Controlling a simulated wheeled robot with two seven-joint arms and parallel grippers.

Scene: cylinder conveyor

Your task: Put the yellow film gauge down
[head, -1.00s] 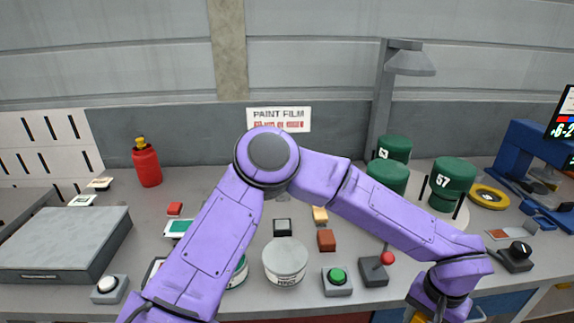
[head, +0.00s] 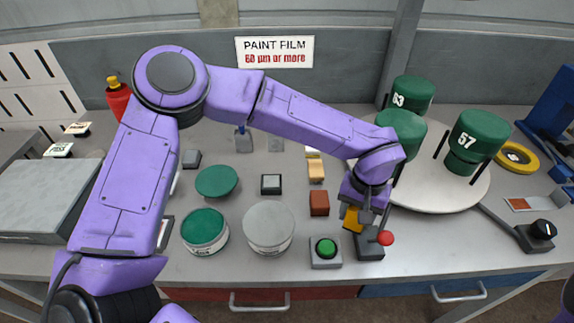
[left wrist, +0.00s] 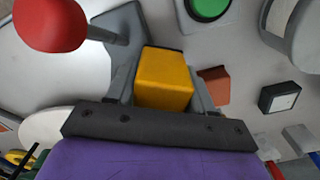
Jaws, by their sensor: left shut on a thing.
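The yellow film gauge (head: 352,219) is a small yellow block between the fingers of my left gripper (head: 360,222). In the left wrist view the yellow gauge (left wrist: 163,80) sits between the two grey fingers, and the gripper (left wrist: 160,92) is shut on it. The gripper is over the front of the bench, by the lever box with the red knob (head: 386,238). I cannot tell whether the gauge touches anything below. My right gripper is not in view.
A green button box (head: 326,251) and a brown block (head: 319,203) are left of the gripper. A white turntable (head: 440,195) with green cylinders (head: 478,135) stands to the right. Two tins, one grey-lidded (head: 268,225) and one green-lidded (head: 205,230), stand further left.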

